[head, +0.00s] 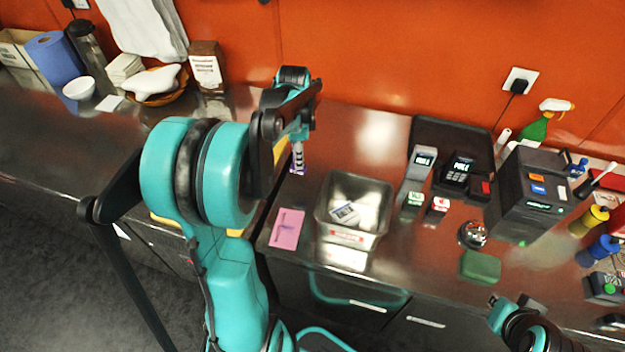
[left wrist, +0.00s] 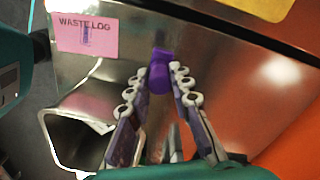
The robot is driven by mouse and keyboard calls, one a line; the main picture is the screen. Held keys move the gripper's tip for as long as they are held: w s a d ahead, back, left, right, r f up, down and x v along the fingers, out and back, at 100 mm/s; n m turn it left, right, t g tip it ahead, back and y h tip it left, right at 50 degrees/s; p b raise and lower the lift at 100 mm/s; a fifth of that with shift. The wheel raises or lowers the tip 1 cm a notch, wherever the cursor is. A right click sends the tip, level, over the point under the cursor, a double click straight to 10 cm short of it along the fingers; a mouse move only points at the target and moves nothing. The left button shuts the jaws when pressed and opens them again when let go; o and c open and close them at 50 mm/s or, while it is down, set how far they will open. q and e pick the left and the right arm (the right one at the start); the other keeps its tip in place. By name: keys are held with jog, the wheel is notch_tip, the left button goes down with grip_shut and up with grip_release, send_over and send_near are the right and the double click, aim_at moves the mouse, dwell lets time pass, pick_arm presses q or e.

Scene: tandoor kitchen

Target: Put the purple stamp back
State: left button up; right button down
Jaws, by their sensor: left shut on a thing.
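The purple stamp (left wrist: 160,72) is between the fingertips of my left gripper (left wrist: 163,80) in the left wrist view, and the fingers are closed on it. In the head view my left gripper (head: 298,165) points down above the steel counter, behind the pink card; the stamp is too small to make out there. The pink card (head: 287,229) lies flat on the counter; the left wrist view shows it reads "WASTE LOG" (left wrist: 75,36) and bears a purple mark. Part of my right arm shows at the lower right; its gripper (head: 512,303) is too unclear to read.
A steel bin (head: 350,237) with a label inside stands right of the card. Right of it are a green-topped block (head: 413,201), a red-topped block (head: 437,207), a card terminal (head: 457,172) and a black printer (head: 530,195). A green pad (head: 480,267) lies near the front.

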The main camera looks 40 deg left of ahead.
pick_arm(q)
jog(key=f, duration=0.2)
jog(key=f+b, duration=0.1)
jog(key=f, duration=0.1)
jog(key=shift+s+f, duration=0.2)
jog(key=shift+f, duration=0.1)
notch_tip(320, 180, down, 4)
jog(key=shift+w+f+b, duration=0.1)
jog(key=shift+b, duration=0.75)
jog(key=o, duration=0.9)
